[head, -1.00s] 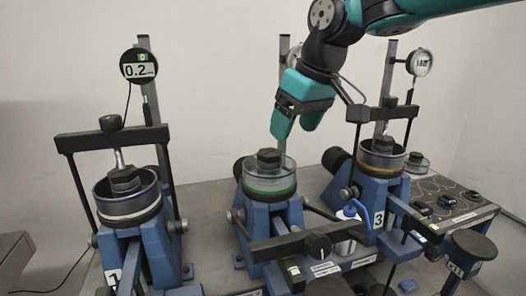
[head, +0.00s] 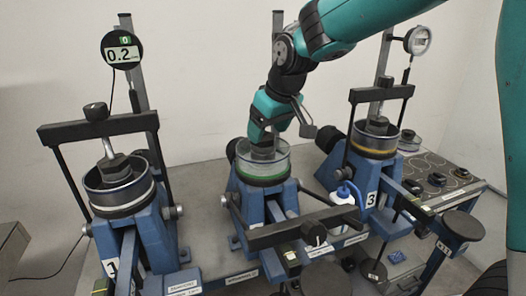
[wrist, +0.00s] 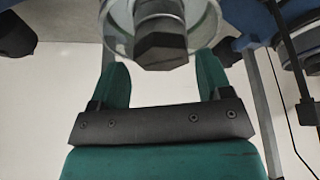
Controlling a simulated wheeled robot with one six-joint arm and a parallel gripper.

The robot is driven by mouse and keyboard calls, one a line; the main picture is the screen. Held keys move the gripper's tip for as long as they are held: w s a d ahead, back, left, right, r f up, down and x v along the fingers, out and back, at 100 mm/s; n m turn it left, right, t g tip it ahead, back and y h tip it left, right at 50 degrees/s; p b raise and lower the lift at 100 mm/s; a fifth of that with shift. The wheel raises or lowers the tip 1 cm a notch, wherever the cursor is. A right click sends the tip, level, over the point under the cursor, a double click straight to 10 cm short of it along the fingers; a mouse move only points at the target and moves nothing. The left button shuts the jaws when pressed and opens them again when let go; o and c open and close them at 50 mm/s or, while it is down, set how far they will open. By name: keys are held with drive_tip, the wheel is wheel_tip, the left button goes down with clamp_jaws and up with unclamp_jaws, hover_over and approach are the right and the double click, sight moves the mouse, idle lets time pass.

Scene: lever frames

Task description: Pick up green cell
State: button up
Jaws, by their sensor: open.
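The green cell (head: 263,166) is a clear round cup with a green band. It sits on the middle blue lever frame (head: 262,200), with a dark hexagonal cap in its top. In the wrist view the cell's clear rim (wrist: 204,32) and the dark cap (wrist: 160,48) show at the top. My gripper (head: 268,135) is directly above the cell, pointing down, its fingers close to the cap. In the wrist view the two teal fingers of my gripper (wrist: 163,80) are spread apart, one on each side of the cap, with nothing held.
A left frame holds a white-banded cell (head: 120,188) under a black crossbar (head: 98,128). A right frame holds a yellow-banded cell (head: 375,138). A white bottle (head: 345,196) stands between the middle and right frames. The middle frame's crossbar (head: 303,228) lies lowered in front.

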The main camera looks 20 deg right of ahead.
drive_tip(key=p+x, duration=0.1)
drive_tip(key=x, duration=0.4)
drive_tip(key=shift+w+a+p, duration=0.2)
drive_tip(key=shift+p, duration=0.2)
drive_tip(key=c, duration=1.3)
drive_tip(key=shift+r, duration=0.2)
